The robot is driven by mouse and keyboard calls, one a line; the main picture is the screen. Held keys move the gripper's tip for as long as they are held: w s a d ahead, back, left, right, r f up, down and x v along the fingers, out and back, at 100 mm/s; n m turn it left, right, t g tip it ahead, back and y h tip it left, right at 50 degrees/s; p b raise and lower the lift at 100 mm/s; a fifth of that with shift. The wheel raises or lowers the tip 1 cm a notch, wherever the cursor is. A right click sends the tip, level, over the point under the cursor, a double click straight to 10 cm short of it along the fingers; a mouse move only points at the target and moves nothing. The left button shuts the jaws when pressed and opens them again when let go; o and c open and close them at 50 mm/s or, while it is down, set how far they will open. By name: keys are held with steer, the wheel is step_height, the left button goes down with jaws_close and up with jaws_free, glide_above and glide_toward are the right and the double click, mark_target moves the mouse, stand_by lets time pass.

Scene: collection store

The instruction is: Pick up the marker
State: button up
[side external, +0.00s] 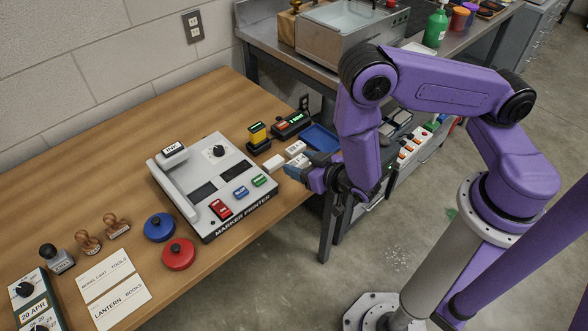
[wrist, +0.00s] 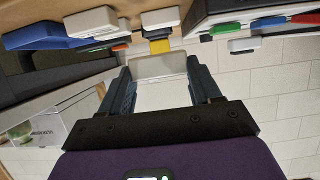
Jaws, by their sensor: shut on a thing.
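My gripper (wrist: 160,80) is shut on a small white block (wrist: 157,67), with one dark finger on each side of it. In the side external view my gripper (side external: 297,171) is low at the right edge of the wooden table, and the block's pale top (side external: 300,161) shows by the fingers. I cannot tell whether the block touches the table, and I see no label on it that names it a marker. Two other white blocks lie close by, one behind (side external: 296,148) and one to the left (side external: 273,163).
The marker printer (side external: 186,180), with red, blue and green pieces, stands left of my gripper. A yellow and black stamp (side external: 258,135), a dark device (side external: 290,125) and a blue tray (side external: 320,139) are behind. A metal bench (side external: 268,45) adjoins at the back.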

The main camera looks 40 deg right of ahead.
steer(key=shift+s+d+r, duration=1.55)
steer(key=shift+s+r, duration=1.75)
steer(key=shift+s, duration=1.95)
steer(key=w+d+r, duration=0.4)
steer(key=w, duration=0.4)
steer(key=w+d+r, duration=0.4)
steer(key=w, duration=0.4)
steer(key=s+a+f, duration=0.4)
steer(key=s, duration=0.4)
steer(key=s+a+f, duration=0.4)
steer(key=s, duration=0.4)
steer(key=shift+s, duration=0.15)
